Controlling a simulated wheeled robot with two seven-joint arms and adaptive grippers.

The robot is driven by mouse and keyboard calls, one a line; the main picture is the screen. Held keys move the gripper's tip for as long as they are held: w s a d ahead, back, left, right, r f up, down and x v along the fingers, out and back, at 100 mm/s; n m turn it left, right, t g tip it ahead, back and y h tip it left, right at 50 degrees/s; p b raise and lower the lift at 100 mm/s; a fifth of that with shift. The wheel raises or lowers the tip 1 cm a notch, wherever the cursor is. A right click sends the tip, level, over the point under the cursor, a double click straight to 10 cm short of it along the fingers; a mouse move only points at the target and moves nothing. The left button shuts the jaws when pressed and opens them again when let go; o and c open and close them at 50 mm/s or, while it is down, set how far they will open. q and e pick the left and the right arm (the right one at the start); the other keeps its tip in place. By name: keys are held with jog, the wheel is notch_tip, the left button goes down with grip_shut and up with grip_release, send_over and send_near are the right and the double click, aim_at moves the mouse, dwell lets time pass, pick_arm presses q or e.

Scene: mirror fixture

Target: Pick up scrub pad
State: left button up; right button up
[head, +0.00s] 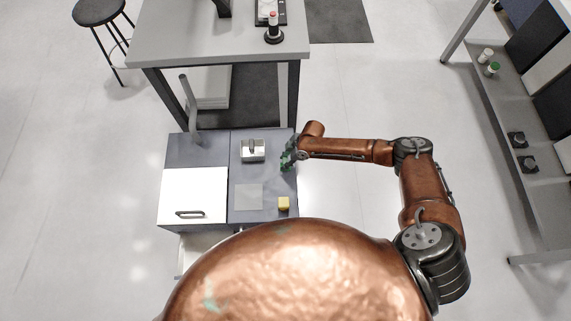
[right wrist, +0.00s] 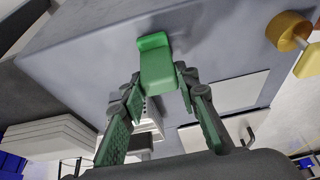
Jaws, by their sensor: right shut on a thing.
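The scrub pad looks like a green block with a raised end, in the right wrist view (right wrist: 157,68). It sits between the two fingertips of my right gripper (right wrist: 158,88), which is shut on it. The grey surface shows behind it; I cannot tell whether the pad is clear of it. In the head view my right gripper (head: 289,156) is at the right edge of the low grey bench top (head: 240,180), and the pad is hard to tell from the green fingers. My left gripper is not in view.
On the bench are a grey block with a handle (head: 252,150), a pale square plate (head: 249,197) and a small yellow thing (head: 283,203). A white drawer front (head: 192,197) is at left. A higher table (head: 220,35) stands behind. The floor to the right is clear up to a shelf.

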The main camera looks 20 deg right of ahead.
aim_at(285, 162)
jog(key=shift+c, duration=1.1)
jog(key=shift+r, duration=0.1)
jog(key=shift+r, duration=0.3)
jog(key=r+p, duration=0.1)
jog(key=r, duration=0.1)
jog(key=r+p, duration=0.1)
jog(key=shift+s+a+r, duration=0.1)
jog(key=shift+s+r, duration=0.25)
jog(key=shift+s, duration=0.05)
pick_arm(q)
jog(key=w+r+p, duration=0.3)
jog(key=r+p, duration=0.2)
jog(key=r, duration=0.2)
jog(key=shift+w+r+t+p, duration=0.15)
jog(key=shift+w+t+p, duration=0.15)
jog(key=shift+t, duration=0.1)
pick_arm(e)
jog(key=s+a+r, duration=0.3)
jog(key=s+r, duration=0.5)
jog(key=s, duration=0.4)
jog(key=shift+s+r, duration=0.25)
jog(key=shift+s, duration=0.15)
jog(key=shift+a, duration=0.1)
